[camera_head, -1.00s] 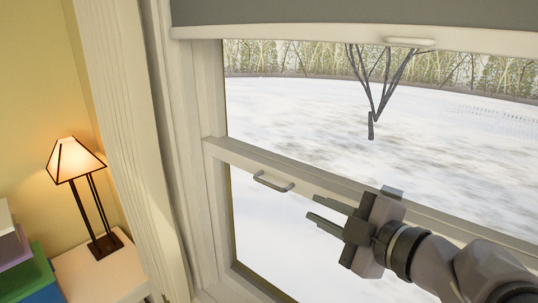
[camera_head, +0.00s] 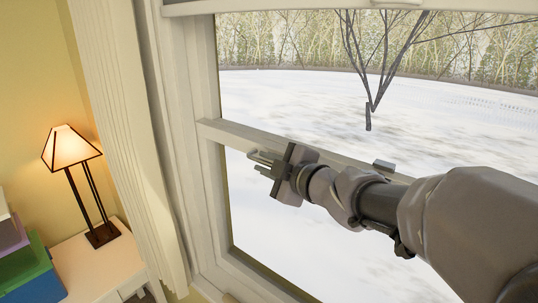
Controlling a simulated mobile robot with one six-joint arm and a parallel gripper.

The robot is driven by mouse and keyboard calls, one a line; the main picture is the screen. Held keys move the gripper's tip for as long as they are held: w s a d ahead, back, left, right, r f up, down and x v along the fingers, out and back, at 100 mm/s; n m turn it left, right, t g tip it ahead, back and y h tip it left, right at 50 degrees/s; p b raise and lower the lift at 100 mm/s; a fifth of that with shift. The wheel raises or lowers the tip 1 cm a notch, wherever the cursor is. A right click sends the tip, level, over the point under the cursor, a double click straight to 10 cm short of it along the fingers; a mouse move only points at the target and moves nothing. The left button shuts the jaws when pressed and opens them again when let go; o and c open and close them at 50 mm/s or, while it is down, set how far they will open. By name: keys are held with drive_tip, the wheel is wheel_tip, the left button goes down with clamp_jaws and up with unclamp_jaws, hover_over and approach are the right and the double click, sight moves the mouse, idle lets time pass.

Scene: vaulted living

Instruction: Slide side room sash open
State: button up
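The window sash has a pale meeting rail (camera_head: 232,132) running across the window, with snow showing through the glass above and below it. My gripper (camera_head: 257,163) reaches in from the right, its fingers pointing left at the rail's left part. The dark sash handle shown there earlier is now overlapped by my fingers. I cannot clearly separate handle from fingers, or tell whether they are closed on it. A small grey block (camera_head: 383,164), perhaps a latch, sits on the rail behind my arm.
A pale blind bar (camera_head: 230,6) crosses the top of the window. A pleated curtain (camera_head: 115,110) hangs left of the frame. A lit lamp (camera_head: 70,148) stands on a white side table (camera_head: 95,265), beside stacked coloured boxes (camera_head: 28,275).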

clamp_jaws()
drive_tip(key=shift+f, duration=0.25)
idle(1.2)
